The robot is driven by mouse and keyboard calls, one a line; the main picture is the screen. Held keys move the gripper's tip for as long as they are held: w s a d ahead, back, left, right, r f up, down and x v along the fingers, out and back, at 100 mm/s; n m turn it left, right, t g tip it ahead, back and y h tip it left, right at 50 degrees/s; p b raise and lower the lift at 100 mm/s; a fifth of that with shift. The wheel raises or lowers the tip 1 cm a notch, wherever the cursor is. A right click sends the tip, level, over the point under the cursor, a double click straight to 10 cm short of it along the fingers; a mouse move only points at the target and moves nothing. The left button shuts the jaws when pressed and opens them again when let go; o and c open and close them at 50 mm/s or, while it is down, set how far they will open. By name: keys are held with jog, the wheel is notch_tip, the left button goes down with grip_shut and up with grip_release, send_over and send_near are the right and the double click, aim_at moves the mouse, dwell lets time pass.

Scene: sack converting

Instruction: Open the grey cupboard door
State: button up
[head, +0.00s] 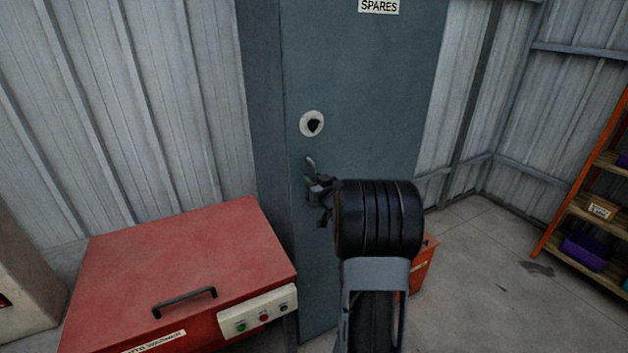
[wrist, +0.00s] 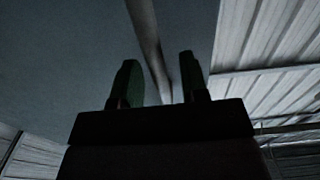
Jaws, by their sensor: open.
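The grey cupboard door (head: 375,95) stands upright behind my arm and looks shut. A round white plate with a dark centre (head: 312,123) is near its left edge. My gripper (head: 318,190) is at the door's left side, below that plate, and partly hidden by my black wrist. In the wrist view the two fingers of my gripper (wrist: 159,82) are apart. A pale bar, seemingly the door handle (wrist: 148,42), runs between them, not visibly clamped. In the head view a short grey piece (head: 311,164) shows just above the fingers; I cannot tell whether it is handle or finger.
A red machine (head: 180,255) with a black handle and a button panel (head: 258,311) stands close at the door's lower left. An orange bin (head: 424,262) is partly hidden behind my arm. Orange shelving (head: 580,205) stands far right.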

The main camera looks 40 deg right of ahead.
jog(key=shift+w, duration=0.15)
jog(key=shift+c, duration=0.4)
grip_shut()
